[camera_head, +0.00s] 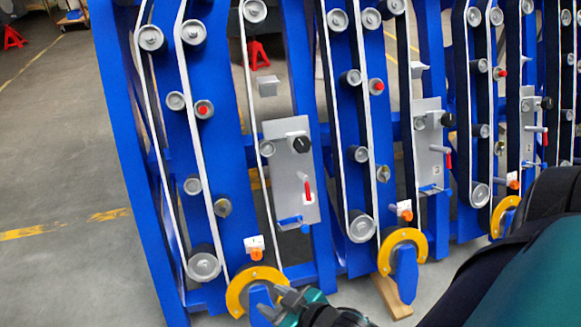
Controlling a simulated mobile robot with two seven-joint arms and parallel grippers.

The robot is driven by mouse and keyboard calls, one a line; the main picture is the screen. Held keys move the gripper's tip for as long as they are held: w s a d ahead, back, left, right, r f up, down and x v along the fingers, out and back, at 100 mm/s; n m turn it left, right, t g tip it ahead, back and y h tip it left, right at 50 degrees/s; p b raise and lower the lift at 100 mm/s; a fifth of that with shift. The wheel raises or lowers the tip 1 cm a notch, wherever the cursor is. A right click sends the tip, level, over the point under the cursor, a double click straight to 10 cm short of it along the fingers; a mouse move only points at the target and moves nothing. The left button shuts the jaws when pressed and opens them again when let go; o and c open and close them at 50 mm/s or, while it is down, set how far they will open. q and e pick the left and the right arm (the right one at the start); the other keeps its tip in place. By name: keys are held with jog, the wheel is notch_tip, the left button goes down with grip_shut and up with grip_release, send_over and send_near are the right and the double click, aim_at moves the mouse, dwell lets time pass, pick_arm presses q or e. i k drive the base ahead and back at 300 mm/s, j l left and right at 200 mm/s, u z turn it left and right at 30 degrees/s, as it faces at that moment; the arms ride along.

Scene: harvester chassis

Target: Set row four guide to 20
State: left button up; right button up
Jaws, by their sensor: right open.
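Each blue row unit has a yellow, part-ring guide at its foot with an orange knob and small white label above. The nearest guide (238,288) is at the bottom centre-left, with its orange knob (256,254) above it. A second guide (420,243) and a third guide (499,214) stand further right. The label numbers are too small to read, so I cannot tell which is row four. My right gripper (272,303) is open at the bottom, in front of the nearest guide and partly over its lower part. Contact is unclear. My left gripper is out of view.
Grey plates, such as the nearest plate (282,165), carry black knobs and red levers. Rollers and belts cover the blue frames. A wooden block (397,302) lies on the floor under the second unit. Clear grey floor (55,170) is at left.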

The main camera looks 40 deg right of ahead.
aim_at(304, 228)
jog(key=z, duration=1.35)
